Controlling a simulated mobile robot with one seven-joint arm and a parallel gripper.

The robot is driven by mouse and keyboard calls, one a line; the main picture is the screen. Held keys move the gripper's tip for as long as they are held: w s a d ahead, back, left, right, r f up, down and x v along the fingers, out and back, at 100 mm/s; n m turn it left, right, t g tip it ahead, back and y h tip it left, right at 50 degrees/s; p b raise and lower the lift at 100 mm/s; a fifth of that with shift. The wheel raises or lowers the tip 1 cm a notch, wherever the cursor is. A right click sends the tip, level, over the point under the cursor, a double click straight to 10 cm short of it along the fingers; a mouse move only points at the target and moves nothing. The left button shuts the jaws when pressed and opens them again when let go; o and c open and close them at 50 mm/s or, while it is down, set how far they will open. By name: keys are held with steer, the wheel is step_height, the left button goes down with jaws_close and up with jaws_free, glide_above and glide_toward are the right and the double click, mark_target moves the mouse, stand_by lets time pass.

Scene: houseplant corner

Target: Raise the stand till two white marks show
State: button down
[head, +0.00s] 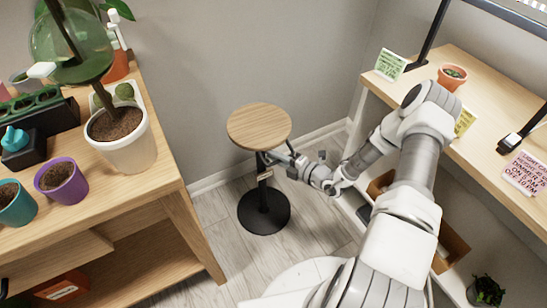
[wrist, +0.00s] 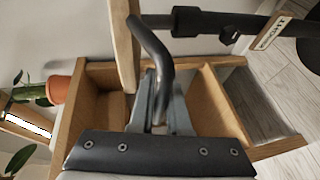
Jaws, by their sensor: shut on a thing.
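The stand has a round wooden top (head: 259,125), a black column and a round black base (head: 264,212) on the floor. In the wrist view its top (wrist: 124,45) shows edge-on and its dark column (wrist: 205,22) runs across the upper part. A pale tag with lettering (wrist: 270,32) is by the column. My gripper (head: 281,160) is just under the top's right side. In the wrist view my gripper (wrist: 162,100) is shut on a curved dark handle (wrist: 153,45) beside the top. I cannot make out any white marks on the column.
A wooden plant bench (head: 150,205) with several pots stands at left. A wooden shelf unit (head: 455,75) with a small terracotta pot (head: 452,77) and cards is at right. The grey wall is close behind the stand.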

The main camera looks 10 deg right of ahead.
step_height(320, 180, up, 10)
steer(key=p, duration=0.7)
steer(key=c, duration=1.2)
jaws_free()
steer(key=shift+f, duration=0.1)
steer(key=shift+o, duration=0.2)
steer(key=p+v, duration=0.2)
steer(key=v, duration=1.5)
steer(key=shift+s, duration=0.2)
steer(key=shift+d, duration=0.1)
